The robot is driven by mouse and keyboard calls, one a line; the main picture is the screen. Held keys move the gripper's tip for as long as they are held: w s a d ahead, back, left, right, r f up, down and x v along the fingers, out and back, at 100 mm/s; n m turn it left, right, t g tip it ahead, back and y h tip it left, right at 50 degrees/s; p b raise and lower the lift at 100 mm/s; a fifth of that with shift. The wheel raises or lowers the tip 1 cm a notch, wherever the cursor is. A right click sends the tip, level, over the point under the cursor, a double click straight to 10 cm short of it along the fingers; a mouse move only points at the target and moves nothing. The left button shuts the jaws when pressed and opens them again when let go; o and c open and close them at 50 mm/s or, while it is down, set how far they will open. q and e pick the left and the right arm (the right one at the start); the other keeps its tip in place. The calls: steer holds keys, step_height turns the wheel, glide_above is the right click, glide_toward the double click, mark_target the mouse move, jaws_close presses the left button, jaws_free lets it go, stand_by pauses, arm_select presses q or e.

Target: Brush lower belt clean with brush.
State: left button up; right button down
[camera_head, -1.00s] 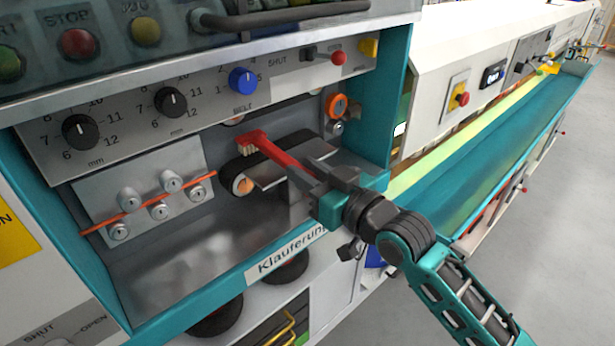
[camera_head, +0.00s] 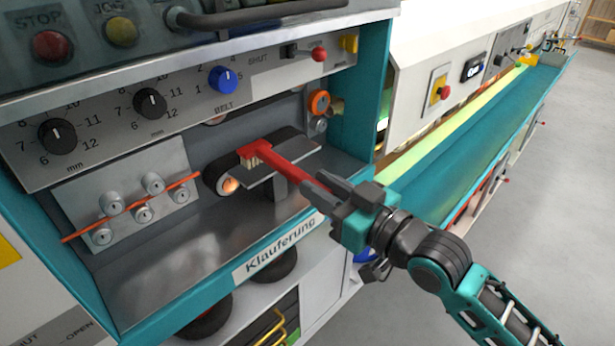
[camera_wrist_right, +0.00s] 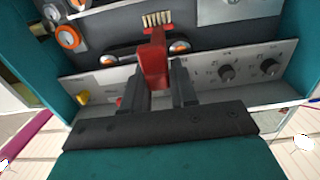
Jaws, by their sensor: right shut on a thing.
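My right gripper (camera_head: 322,190) is shut on the handle of a red brush (camera_head: 285,172). The brush points left into the machine's recess, with its pale bristles (camera_head: 251,159) facing down. The lower belt (camera_head: 217,176) is a dark band around a roller with an orange-lit hub, behind a grey plate (camera_head: 280,171). The brush head is at the belt and plate; whether the bristles touch the belt I cannot tell. In the right wrist view the brush (camera_wrist_right: 153,65) sits between the fingers, bristles away from me. My left gripper is not in view.
A panel with black knobs (camera_head: 150,103) and a blue knob (camera_head: 223,79) overhangs the recess. A plate with small rollers and an orange cable (camera_head: 130,210) is at left. A teal side wall (camera_head: 360,100) is close to my right gripper. The recess floor (camera_head: 190,250) is clear.

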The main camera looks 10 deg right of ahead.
steer(key=v, duration=1.5)
stand_by(0.8)
